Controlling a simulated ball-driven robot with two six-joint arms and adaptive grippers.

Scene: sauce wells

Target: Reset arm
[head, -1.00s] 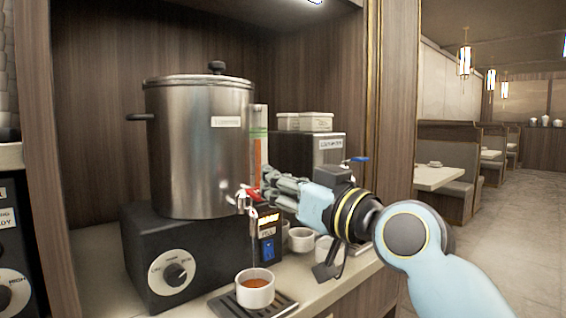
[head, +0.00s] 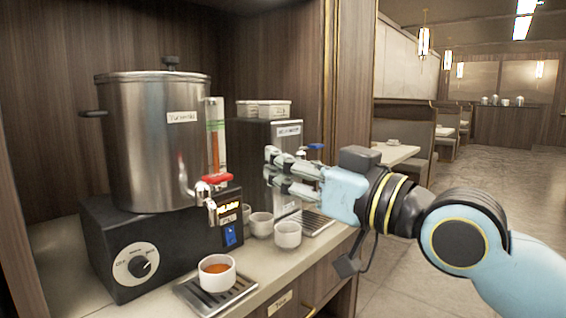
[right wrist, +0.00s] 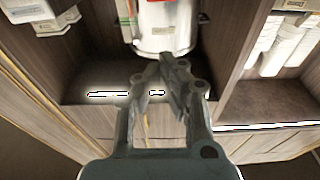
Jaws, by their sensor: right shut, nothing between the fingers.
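My right gripper (head: 273,168) is shut and empty. In the head view it hangs in the air to the right of the steel urn (head: 160,150), apart from the urn's tap (head: 205,190) with its red handle (head: 217,180). In the right wrist view its fingers (right wrist: 168,62) are close together, pointing toward a shiny metal vessel. A white cup (head: 217,275) with reddish-brown liquid stands on a drip tray (head: 190,291) in front of the urn. My left gripper is not in view.
Several empty white cups, one of them here (head: 288,235), stand on the counter right of the urn. A dark dispenser (head: 262,150) with a blue tap handle (head: 316,147) stands behind my right gripper. A wooden post (head: 350,80) edges the alcove; open floor lies right.

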